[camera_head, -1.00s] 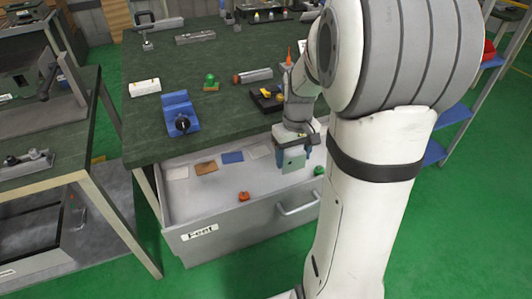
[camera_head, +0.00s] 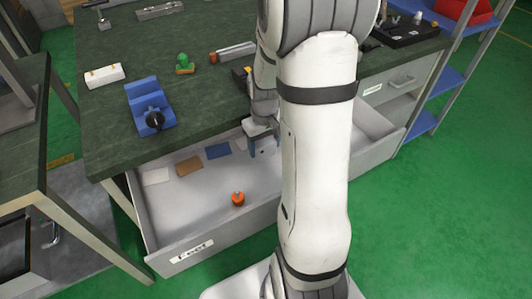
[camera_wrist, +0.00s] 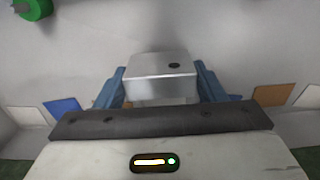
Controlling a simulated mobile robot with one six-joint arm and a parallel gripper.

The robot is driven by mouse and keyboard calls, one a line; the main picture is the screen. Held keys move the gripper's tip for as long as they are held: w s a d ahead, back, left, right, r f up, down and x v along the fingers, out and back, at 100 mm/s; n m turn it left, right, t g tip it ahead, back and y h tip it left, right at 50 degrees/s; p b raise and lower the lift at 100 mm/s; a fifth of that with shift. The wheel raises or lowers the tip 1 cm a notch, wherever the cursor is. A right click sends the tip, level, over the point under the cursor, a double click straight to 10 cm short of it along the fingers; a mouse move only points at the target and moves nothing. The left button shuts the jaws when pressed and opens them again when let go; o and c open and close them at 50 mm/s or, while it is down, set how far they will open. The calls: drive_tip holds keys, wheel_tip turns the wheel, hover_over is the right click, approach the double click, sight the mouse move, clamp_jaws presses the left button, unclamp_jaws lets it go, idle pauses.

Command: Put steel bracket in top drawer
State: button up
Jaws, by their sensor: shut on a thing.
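The steel bracket (camera_wrist: 160,68) is a shiny grey metal block with a dark hole in its top. In the wrist view it sits between the blue fingers of my gripper (camera_wrist: 160,84), which is shut on it. In the head view my gripper (camera_head: 263,146) points down over the open drawer (camera_head: 228,238), near its back wall, partly behind my arm. I cannot make out the bracket clearly there. Whether it touches the drawer floor is unclear.
The drawer holds an orange knob (camera_head: 238,199), a green round object (camera_wrist: 33,8), a brown card (camera_head: 189,166) and a blue card (camera_head: 218,151). The green workbench (camera_head: 105,125) above carries a blue vise (camera_head: 150,107). Bare drawer floor lies left of the gripper.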

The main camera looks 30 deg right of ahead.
sight(265, 153)
drive_tip(key=shift+f+b, duration=0.3)
drive_tip(key=shift+f, duration=1.5)
drive_tip(key=shift+f, duration=0.1)
drive_tip(key=o, duration=1.1)
drive_tip(key=shift+o, duration=0.2)
wheel_tip(265, 153, up, 12)
drive_tip(key=shift+f+p, duration=0.1)
drive_tip(key=shift+p, duration=0.95)
drive_tip(key=s+a+r+t, duration=0.2)
drive_tip(key=s+a+r, duration=0.5)
drive_tip(key=s+a, duration=0.4)
drive_tip(key=shift+s+a, duration=0.35)
drive_tip(key=shift+s, duration=0.75)
